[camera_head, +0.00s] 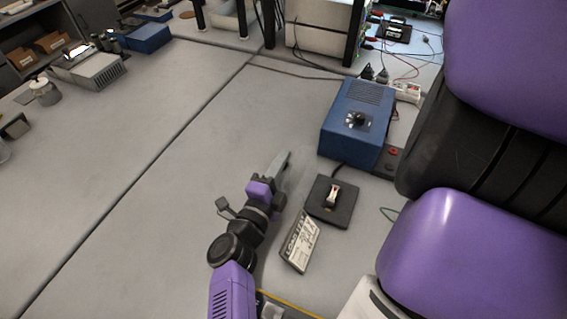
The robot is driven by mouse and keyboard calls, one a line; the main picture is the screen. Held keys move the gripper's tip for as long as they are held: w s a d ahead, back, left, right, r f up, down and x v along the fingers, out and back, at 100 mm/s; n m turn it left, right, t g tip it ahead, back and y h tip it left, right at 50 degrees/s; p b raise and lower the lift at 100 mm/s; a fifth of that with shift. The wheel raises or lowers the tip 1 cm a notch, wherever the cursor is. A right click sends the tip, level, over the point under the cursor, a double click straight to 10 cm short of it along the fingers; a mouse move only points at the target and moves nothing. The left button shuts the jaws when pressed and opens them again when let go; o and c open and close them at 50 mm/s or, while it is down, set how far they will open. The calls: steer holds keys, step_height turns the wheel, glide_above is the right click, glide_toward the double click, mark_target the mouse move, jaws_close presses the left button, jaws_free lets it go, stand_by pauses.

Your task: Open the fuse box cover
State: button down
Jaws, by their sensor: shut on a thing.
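My gripper (268,187) is shut on a thin, flat grey piece (281,166), which sticks out beyond the fingers, up and to the right. Whether this piece is the fuse box cover, I cannot tell for sure. A square black base (318,206) lies to the right of my gripper, apart from it. A small fuse-like part (333,195) with white and red on it stands on this base, with no cover seen over it. A plate with printed lettering (299,243) leans below the base, right of my arm. The fingertips are small and partly hidden.
A blue box with a black knob (356,120) stands behind the black base. A white power strip (404,92) and cables lie beyond it. A grey instrument (97,68) is at the far left. The grey table (150,190) left of my gripper is clear.

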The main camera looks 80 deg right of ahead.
mark_target(285, 181)
steer(key=shift+f, duration=0.1)
stand_by(0.3)
steer(key=shift+s+a+r+m, duration=0.15)
steer(key=shift+s+r+m, duration=0.1)
steer(key=shift+r+m, duration=0.2)
steer(key=shift+s+a+r+m+p, duration=0.15)
steer(key=shift+s+r+m+p, duration=0.45)
steer(key=shift+m, duration=0.25)
steer(key=shift+s+a+r+m, duration=0.15)
steer(key=shift+s+m, duration=0.4)
steer(key=shift+m, duration=0.15)
steer(key=c, duration=1.2)
jaws_free()
steer(key=b+v, duration=0.2)
steer(key=v, duration=0.5)
steer(key=shift+w+a, duration=0.15)
steer(key=shift+a, duration=0.25)
